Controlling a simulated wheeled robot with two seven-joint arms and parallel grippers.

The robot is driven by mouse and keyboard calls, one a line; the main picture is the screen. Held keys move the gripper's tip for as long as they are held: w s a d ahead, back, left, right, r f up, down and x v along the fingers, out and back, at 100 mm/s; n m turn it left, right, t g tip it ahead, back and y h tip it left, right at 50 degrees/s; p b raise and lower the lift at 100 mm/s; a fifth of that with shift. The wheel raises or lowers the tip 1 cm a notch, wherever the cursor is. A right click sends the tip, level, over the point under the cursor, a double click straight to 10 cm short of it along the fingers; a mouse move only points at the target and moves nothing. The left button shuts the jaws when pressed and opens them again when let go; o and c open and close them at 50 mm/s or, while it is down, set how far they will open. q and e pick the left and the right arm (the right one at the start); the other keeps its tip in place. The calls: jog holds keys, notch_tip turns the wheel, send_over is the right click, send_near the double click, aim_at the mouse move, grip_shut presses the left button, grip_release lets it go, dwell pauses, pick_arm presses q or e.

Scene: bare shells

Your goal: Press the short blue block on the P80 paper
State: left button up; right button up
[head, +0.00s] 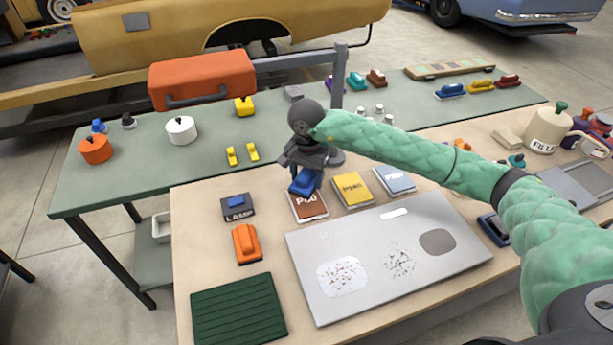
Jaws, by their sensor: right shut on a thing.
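My right gripper (304,171) reaches in from the right and is shut on a blue block (301,184). It holds the block over the back part of the brown-red P80 paper (309,207), near its far edge. The paper lies flat on the wooden table and its lettering is partly covered by the block. I cannot tell whether the block's underside touches the paper. The gripper's fingers hide the top of the block. My left gripper is not in view.
A yellow paper (353,190) and a light blue paper (395,180) lie to the right. A grey metal panel (370,285) lies in front.

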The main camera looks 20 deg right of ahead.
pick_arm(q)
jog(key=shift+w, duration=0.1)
pick_arm(e)
jog(key=shift+f, duration=1.25)
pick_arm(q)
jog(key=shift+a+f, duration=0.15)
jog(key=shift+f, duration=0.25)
pick_arm(e)
jog(key=shift+f, duration=1.65)
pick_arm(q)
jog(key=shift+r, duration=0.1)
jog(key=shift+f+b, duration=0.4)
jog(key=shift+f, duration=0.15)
pick_arm(e)
jog(key=shift+f, duration=0.45)
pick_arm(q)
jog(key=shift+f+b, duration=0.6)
pick_arm(e)
jog(key=shift+s+f, duration=0.1)
jog(key=shift+f, duration=0.05)
dwell(0.8)
